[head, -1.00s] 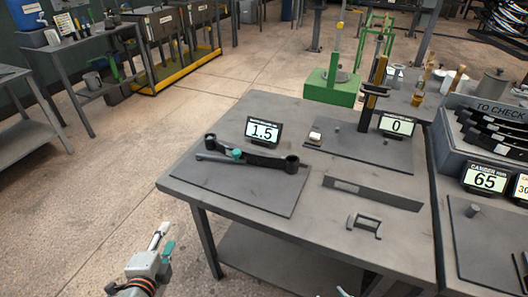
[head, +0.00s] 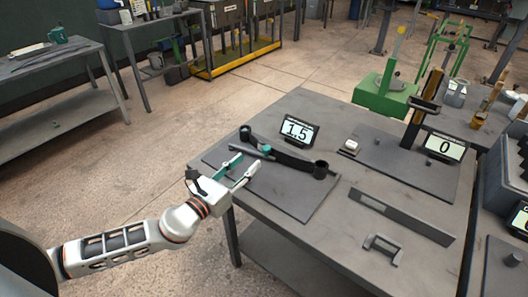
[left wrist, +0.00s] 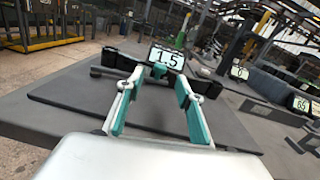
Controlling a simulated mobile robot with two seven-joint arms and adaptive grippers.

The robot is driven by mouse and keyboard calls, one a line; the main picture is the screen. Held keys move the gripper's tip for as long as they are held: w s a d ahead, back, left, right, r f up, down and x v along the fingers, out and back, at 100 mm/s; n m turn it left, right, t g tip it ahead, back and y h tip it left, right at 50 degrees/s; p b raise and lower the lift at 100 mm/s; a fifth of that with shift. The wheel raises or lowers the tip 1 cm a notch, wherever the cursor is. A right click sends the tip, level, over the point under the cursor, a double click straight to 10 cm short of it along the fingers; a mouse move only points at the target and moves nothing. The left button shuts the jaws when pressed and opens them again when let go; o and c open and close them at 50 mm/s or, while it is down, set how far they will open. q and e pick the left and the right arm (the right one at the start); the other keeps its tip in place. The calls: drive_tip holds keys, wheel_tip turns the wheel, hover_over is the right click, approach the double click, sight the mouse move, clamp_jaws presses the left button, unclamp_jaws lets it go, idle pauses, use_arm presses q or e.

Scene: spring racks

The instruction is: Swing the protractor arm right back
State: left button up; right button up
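The protractor (head: 292,161) is a dark bar with round ends on a dark plate (head: 300,198) at the table's left side. Its slim arm (head: 246,149) lies alongside the bar, near a teal knob (head: 266,149); its display (head: 298,131) reads 1.5. My left gripper (head: 248,160) is open and empty at the plate's left edge, close to the slim arm. In the left wrist view, its spread teal-padded fingers (left wrist: 160,82) point at the protractor, with the teal knob (left wrist: 159,70) between the tips. Contact cannot be told. My right gripper is out of view.
A flat bar (head: 402,217) and a small handle-shaped bracket (head: 383,248) lie on the table's front right. A second plate (head: 410,165) behind carries an upright gauge and a display (head: 445,146) reading 0. The floor to the left is clear.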

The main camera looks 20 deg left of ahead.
sight(263, 150)
use_arm(q)
drive_tip(key=shift+w+d+f+m+g+h, duration=0.1)
drive_tip(key=shift+w+f+m+g+h, duration=0.1)
drive_tip(key=shift+m, duration=0.25)
drive_tip(key=shift+w+f+m+g+h, duration=0.1)
drive_tip(key=shift+w+m+h, duration=0.1)
drive_tip(key=shift+m, duration=0.25)
drive_tip(key=x, duration=0.7)
drive_tip(key=shift+w+p, duration=0.15)
drive_tip(key=shift+p, duration=0.2)
clamp_jaws()
